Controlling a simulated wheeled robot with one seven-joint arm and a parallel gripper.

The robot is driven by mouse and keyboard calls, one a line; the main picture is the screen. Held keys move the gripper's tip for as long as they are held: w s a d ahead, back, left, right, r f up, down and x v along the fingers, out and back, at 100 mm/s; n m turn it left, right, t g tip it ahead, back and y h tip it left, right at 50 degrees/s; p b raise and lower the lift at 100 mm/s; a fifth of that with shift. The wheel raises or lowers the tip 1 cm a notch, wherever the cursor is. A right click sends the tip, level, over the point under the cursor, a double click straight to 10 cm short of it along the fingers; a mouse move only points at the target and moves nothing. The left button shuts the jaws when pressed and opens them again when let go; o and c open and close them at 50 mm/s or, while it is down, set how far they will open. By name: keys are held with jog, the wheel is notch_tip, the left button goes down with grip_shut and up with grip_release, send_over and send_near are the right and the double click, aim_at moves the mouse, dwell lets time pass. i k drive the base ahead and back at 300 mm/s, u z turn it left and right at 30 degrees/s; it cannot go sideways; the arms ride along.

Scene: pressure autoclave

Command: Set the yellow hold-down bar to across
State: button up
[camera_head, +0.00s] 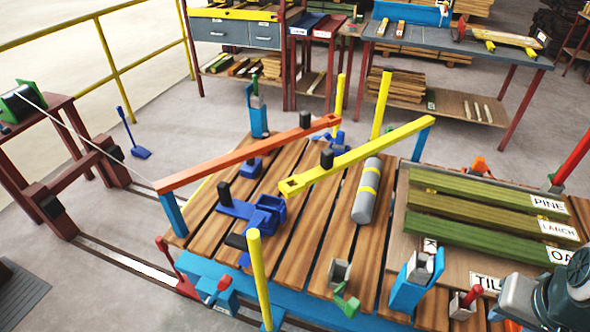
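The yellow hold-down bar (362,153) is raised above the slatted wooden deck. Its far right end sits at the top of a blue post (422,142). Its near left end has a square hole and appears free, over the middle of the deck. A black knob (327,159) stands on the bar. An orange-red bar (245,155) runs roughly alongside it to the left, with its near end on another blue post (174,214). Part of my arm shows at the lower right corner, apart from the bar. My gripper's fingertips are not visible.
A grey cylinder with yellow bands (361,206) lies on the deck below the yellow bar. Yellow uprights stand at the back (381,104) and front (258,278). Blue clamps (258,215) sit left of centre. Labelled green boards (480,213) lie on the right.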

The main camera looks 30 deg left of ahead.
aim_at(329, 166)
jog(key=u, duration=2.75)
jog(key=k, duration=0.85)
jog(key=z, duration=0.85)
jog(key=i, duration=1.3)
jog(key=u, duration=0.45)
